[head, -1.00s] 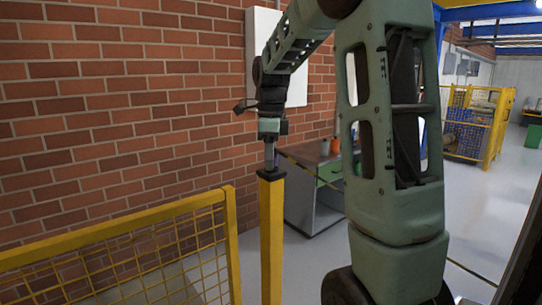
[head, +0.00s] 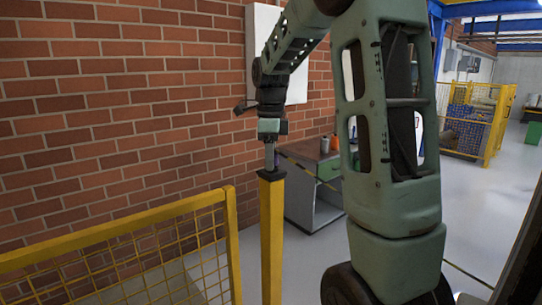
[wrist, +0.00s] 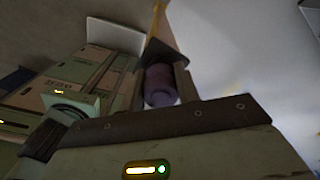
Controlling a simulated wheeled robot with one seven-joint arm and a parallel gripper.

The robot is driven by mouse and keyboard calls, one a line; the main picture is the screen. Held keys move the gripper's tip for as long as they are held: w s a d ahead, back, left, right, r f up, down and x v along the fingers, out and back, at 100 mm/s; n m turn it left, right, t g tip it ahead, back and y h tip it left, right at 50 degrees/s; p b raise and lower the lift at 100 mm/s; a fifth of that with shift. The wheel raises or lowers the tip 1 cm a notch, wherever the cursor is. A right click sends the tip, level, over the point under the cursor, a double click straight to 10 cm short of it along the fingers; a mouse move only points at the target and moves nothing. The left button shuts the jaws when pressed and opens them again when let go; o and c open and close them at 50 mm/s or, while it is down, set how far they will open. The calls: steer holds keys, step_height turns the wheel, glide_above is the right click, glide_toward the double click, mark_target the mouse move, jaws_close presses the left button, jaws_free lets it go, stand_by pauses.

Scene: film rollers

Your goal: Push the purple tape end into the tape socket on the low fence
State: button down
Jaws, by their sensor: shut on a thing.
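The purple tape end (wrist: 160,85) sits between the fingers of my gripper (wrist: 163,75) in the wrist view, and the gripper is shut on it. In the head view my gripper (head: 269,163) points down just above the top of a yellow fence post (head: 271,235). The gap between fingertips and post top is too small to judge, and I cannot tell whether they touch. A thin dark-and-yellow tape (head: 308,171) runs from near the gripper down to the right. The tape socket itself cannot be made out.
A yellow mesh fence (head: 150,255) stands at the lower left, beside the post. A brick wall (head: 120,120) rises behind. A grey cabinet (head: 312,200) with small pots on top stands behind the post. Grey floor is clear on the right, before a farther yellow cage (head: 478,120).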

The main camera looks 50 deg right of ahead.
mark_target(273, 174)
steer(key=shift+s+a+f+b, duration=0.1)
steer(key=shift+s+f+b, duration=0.15)
steer(key=shift+f, duration=0.5)
steer(key=shift+s+a+f+b, duration=0.15)
steer(key=shift+f+b, duration=0.05)
steer(key=shift+f, duration=0.55)
steer(key=shift+s+a+f+b, duration=0.1)
steer(key=shift+s+f+b, duration=0.15)
steer(key=shift+f, duration=0.5)
steer(key=r+p, duration=0.2)
steer(key=p, duration=0.1)
steer(key=w+r+p, duration=0.1)
steer(key=r, duration=0.1)
steer(key=shift+d+p, duration=0.25)
steer(key=shift+p, duration=0.05)
steer(key=shift+w+d+r+p, duration=0.1)
steer(key=shift+w+r+p, duration=0.05)
steer(key=shift+r+p, duration=0.25)
steer(key=shift+r, duration=0.15)
